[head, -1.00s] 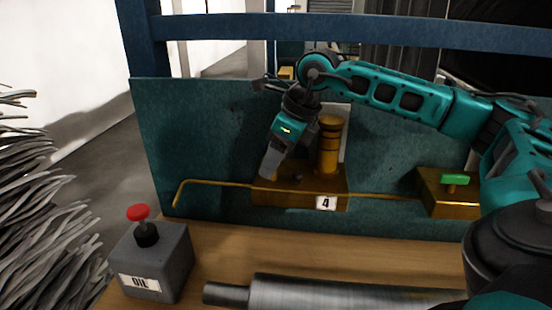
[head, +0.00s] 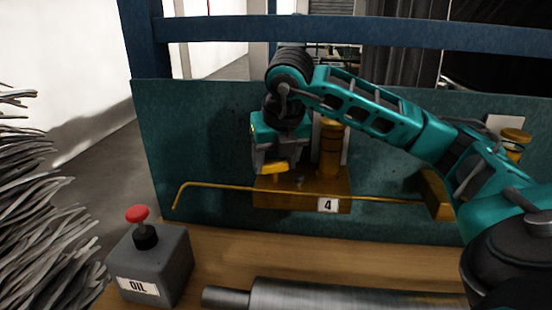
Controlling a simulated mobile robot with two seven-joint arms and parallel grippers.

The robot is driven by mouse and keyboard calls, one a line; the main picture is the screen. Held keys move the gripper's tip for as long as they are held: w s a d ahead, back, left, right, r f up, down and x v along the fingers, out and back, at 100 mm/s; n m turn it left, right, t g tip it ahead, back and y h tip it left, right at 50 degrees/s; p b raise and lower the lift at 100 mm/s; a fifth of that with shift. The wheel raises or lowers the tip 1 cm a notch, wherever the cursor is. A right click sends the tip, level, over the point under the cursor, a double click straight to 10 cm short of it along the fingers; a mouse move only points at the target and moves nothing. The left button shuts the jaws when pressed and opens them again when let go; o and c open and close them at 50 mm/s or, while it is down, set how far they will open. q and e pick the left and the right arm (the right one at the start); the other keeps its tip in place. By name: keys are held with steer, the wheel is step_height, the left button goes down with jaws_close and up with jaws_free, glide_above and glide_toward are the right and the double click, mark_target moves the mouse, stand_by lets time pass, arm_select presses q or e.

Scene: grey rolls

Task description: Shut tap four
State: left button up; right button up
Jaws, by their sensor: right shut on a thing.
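Tap four is a brass block (head: 325,190) with a white "4" label (head: 327,205) and a round brass column (head: 330,150) on its right. A short yellow handle (head: 275,168) shows at the block's left, roughly level across the picture. My right gripper (head: 275,162) points down over that side and is shut on the handle. Its fingers hide part of the handle, and I cannot tell how it meets the stem. My left gripper is not in view.
A thin brass pipe (head: 220,187) runs along the teal panel (head: 200,140). Another brass block (head: 436,196) is partly behind my right arm. A grey oil box (head: 150,265) with a red button (head: 137,213) and a metal roller (head: 340,295) are in front.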

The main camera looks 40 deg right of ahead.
steer(key=shift+w+r+m+g+h, duration=0.1)
steer(key=shift+m+g+h, duration=0.45)
steer(key=shift+m, duration=1.35)
